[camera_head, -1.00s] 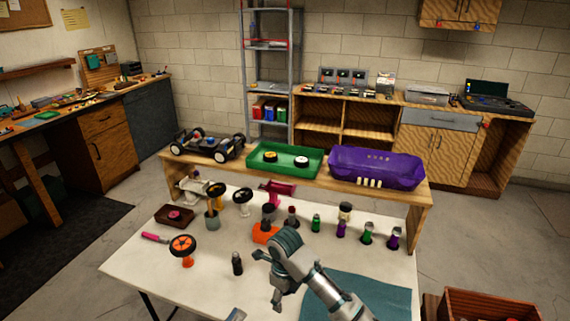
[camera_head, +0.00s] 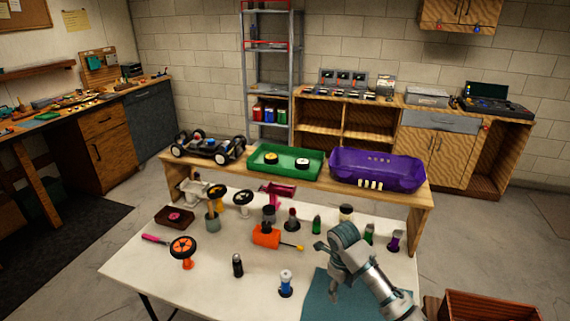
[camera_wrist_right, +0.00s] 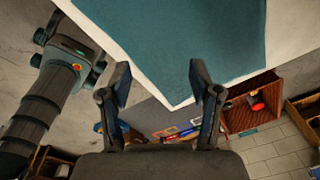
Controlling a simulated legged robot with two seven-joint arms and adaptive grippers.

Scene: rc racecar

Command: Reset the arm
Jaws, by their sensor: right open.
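My right gripper (camera_head: 326,262) is over the right part of the white table (camera_head: 140,268), at the edge of the teal mat (camera_head: 318,298). In the right wrist view the two fingers of the right gripper (camera_wrist_right: 160,88) stand apart with nothing between them. The teal mat (camera_wrist_right: 185,35) and the white table edge lie beyond the fingertips in that view. My left gripper does not show clearly in the head view. In the right wrist view a dark arm link of mine is at the left.
An orange tool (camera_head: 266,236), a blue-and-white bottle (camera_head: 286,284), a dark bottle (camera_head: 237,265) and an orange wheel on a stand (camera_head: 183,248) stand on the table. A raised shelf behind holds a car chassis (camera_head: 208,148), green tray (camera_head: 262,172) and purple body shell (camera_head: 375,170).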

